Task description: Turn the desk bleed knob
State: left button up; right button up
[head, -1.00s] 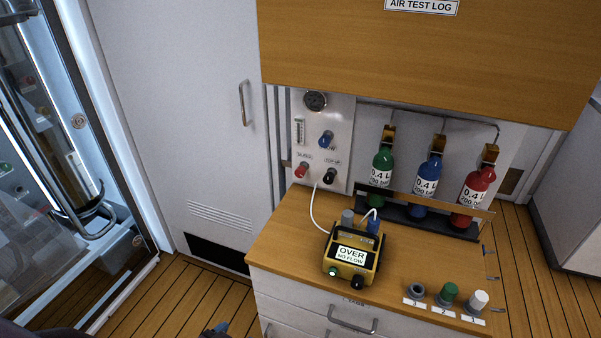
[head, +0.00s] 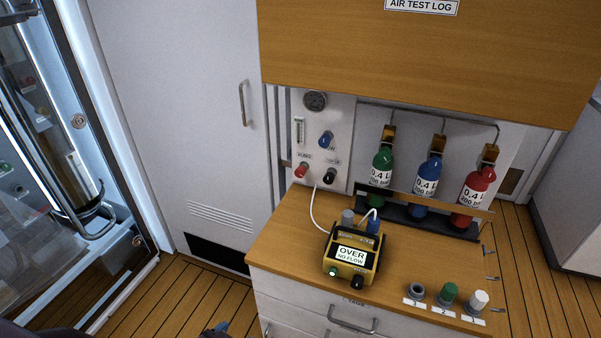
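A pale panel on the wall above the desk bears a red knob (head: 301,170), a black knob (head: 329,175) and a blue knob (head: 326,139). Small labels sit above the red and black knobs, too small to read surely, so I cannot tell from them which is the bleed knob. A round gauge (head: 315,101) is at the panel's top, with a small flow tube (head: 299,131) below left. Neither of my grippers can be made out. A small dark and blue part shows at the bottom edge; I cannot tell what it is.
A yellow meter (head: 352,257) reading "OVER NO FLOW" stands on the wooden desk (head: 285,240), with a white hose rising to the panel. Green (head: 382,166), blue (head: 428,176) and red (head: 475,188) bottles stand in a rack.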

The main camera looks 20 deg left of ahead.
aim_at(300, 171)
jog(key=i+j, duration=0.1)
jog(key=j, duration=1.7)
jog(key=i+j, duration=0.15)
jog(key=j, duration=0.75)
jog(key=j+z, duration=0.25)
jog(key=z, duration=0.15)
jog(key=j+z, duration=0.2)
jog(key=z, duration=0.15)
